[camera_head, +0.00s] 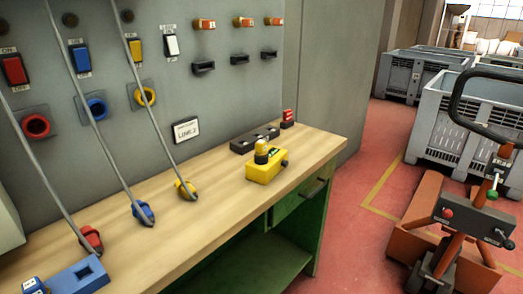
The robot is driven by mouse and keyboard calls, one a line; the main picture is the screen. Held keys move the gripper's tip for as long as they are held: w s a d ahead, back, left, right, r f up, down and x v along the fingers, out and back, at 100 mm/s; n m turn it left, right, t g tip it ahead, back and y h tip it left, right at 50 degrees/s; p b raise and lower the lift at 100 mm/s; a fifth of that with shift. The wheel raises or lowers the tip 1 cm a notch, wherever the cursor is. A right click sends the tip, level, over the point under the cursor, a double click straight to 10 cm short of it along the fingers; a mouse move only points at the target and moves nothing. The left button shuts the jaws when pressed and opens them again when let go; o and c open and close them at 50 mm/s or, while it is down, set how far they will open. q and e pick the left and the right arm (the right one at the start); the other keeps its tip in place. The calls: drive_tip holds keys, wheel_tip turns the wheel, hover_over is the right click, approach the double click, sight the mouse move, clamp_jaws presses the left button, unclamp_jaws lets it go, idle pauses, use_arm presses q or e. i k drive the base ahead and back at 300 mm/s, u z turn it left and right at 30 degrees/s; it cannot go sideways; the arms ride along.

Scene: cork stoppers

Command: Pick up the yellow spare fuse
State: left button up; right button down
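No small part in the camera_head view is clearly recognisable as the yellow spare fuse. A black block (254,139) lies on the workbench against the wall, and what it holds is too small to tell. A yellow box with a rounded knob on top (266,166) stands in front of it. A small red item (288,117) stands just right of the black block. Neither of my grippers is in view.
The wooden workbench (225,190) has a clear front strip. Cables run down to a red plug (91,240), a blue plug (143,212) and a yellow plug (186,189). A blue block (82,277) lies front left. A pallet truck (450,215) stands right.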

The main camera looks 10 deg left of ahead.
sight(260, 145)
drive_tip(key=k, duration=0.5)
drive_tip(key=z, duration=0.75)
drive_tip(key=i, duration=0.8)
drive_tip(key=u, duration=1.3)
